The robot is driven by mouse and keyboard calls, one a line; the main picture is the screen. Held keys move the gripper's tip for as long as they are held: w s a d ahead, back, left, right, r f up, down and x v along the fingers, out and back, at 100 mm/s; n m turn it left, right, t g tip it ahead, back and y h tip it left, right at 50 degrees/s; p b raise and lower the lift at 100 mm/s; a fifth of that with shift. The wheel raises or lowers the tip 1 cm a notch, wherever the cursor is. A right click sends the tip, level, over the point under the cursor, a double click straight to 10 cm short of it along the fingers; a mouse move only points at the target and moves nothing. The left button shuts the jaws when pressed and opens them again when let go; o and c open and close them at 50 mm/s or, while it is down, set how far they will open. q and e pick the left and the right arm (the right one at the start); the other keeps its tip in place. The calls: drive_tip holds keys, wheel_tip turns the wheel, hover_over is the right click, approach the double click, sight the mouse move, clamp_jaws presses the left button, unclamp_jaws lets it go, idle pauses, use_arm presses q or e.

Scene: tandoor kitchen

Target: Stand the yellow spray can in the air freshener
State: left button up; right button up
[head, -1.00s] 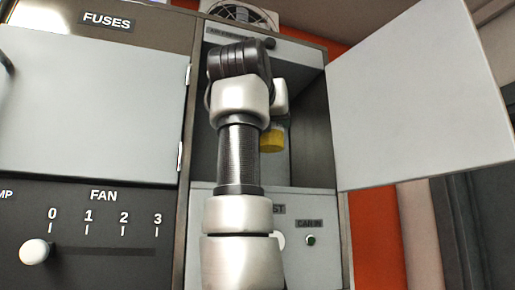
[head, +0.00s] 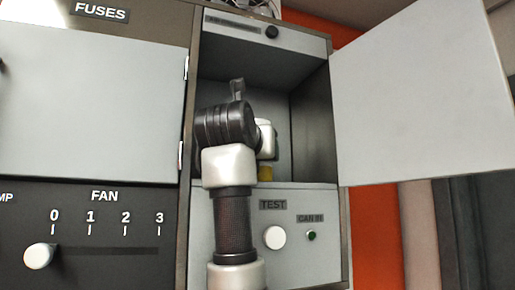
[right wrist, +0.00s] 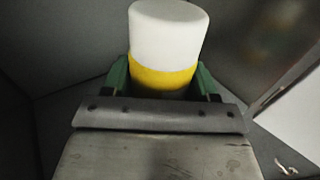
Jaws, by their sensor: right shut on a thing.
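The spray can (right wrist: 168,30), white above a yellow band, is held between the green fingers of my right gripper (right wrist: 163,80) in the right wrist view. In the head view, my right arm hides most of the can; a small yellow patch (head: 265,173) shows low in the open compartment (head: 311,130) of the air freshener, just above its lower panel. I cannot tell whether the can's bottom touches the compartment floor. My left gripper is not in view.
The compartment's door (head: 420,95) stands open to the right. Below are a white TEST button (head: 274,237) and a small green CAN IN lamp (head: 311,236). A closed FUSES door (head: 90,100) and a FAN slider (head: 38,256) are at the left.

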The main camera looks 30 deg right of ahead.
drive_tip(key=shift+d, duration=0.1)
drive_tip(key=shift+s+f, duration=0.1)
drive_tip(key=shift+f, duration=0.1)
drive_tip(key=o, duration=1)
drive_tip(key=shift+a, duration=0.2)
drive_tip(key=shift+o, duration=0.6)
drive_tip(key=shift+d, duration=0.1)
drive_tip(key=shift+r, duration=0.15)
drive_tip(key=b+v, duration=0.6)
drive_tip(key=v, duration=0.6)
